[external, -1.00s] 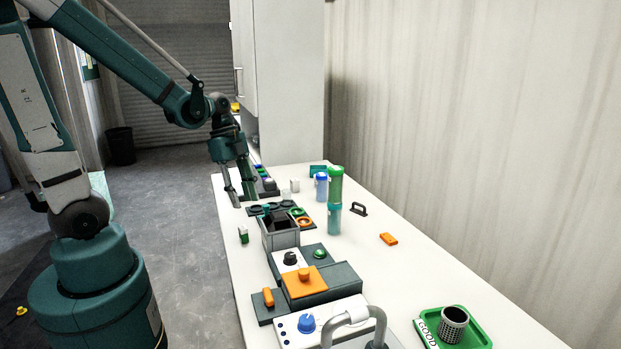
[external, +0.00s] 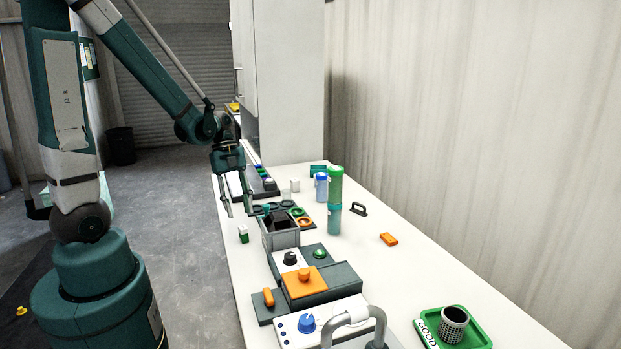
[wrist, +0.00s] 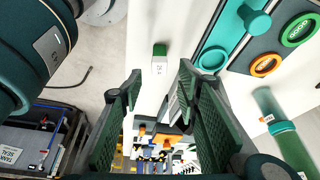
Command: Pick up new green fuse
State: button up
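A small green-and-white block, which looks like the green fuse (external: 243,235), stands on the left edge of the white bench in the external view. In the wrist view the fuse (wrist: 159,65) shows its green top and a white labelled side, just beyond the gap between the fingertips. My gripper (external: 240,211) is open and empty, pointing down above and slightly behind the fuse. In the wrist view my gripper (wrist: 158,82) has its two fingers spread apart, and neither touches the fuse.
Green and teal cylinders (external: 335,186) stand farther right. An orange-topped box (external: 304,284) sits nearer the camera. The bench right of these is mostly clear.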

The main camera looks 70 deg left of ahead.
aim_at(243, 227)
jog(key=shift+x, duration=1.3)
jog(key=shift+b+x, duration=0.8)
jog(key=shift+x, duration=1.8)
jog(key=shift+s, duration=0.1)
jog(key=c, duration=1)
